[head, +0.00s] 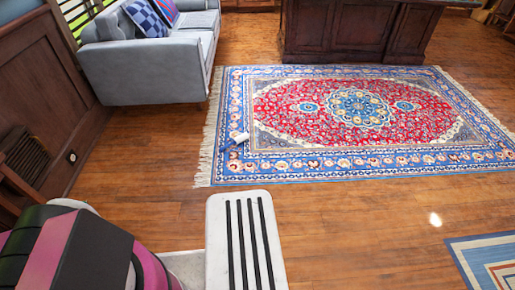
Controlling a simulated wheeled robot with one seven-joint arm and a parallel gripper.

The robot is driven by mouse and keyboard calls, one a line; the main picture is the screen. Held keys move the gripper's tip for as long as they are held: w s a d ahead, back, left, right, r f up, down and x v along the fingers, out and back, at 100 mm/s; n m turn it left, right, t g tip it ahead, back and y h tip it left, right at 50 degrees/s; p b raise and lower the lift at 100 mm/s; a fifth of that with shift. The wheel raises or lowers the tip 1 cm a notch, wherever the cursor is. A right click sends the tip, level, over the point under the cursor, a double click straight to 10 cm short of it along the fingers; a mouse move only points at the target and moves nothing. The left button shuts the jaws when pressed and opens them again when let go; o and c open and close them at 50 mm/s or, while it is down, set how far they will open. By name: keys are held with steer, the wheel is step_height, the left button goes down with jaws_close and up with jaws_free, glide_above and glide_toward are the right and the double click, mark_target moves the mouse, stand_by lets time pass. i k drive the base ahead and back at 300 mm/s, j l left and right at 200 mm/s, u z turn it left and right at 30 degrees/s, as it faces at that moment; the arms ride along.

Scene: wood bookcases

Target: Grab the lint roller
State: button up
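A small object with a white end (241,137) and a blue handle-like part lies on the left border of the patterned rug; it looks like the lint roller. It is small in the view and its blue part blends with the rug's blue border. Nothing covers it. My gripper is not recognisable in the head view; only parts of my own body show along the bottom edge, well nearer than the roller and apart from it.
The red and blue rug (330,157) lies flat on the wood floor (330,225). A grey sofa (145,70) stands at upper left and a dark wood desk (350,30) at the back. A striped rug (485,258) is at lower right. Open floor lies before the rug.

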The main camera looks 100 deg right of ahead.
mark_target(241, 137)
steer(key=z, duration=3.5)
steer(key=i+l+u, duration=0.15)
steer(key=l, duration=0.3)
steer(key=i+l+u, duration=0.1)
steer(key=i+l, duration=0.2)
steer(key=l, duration=0.15)
steer(key=i+l+u, duration=0.15)
steer(key=l, duration=0.35)
steer(key=i+l+u, duration=0.1)
steer(key=l, duration=0.4)
steer(key=i+l+u, duration=0.15)
steer(key=l, duration=0.4)
steer(key=i+l+u, duration=0.1)
steer(key=l, duration=0.45)
steer(key=i+l+u, duration=0.15)
steer(key=l, duration=0.4)
steer(key=i+l+u, duration=0.1)
steer(key=l, duration=0.45)
steer(key=i, duration=0.05)
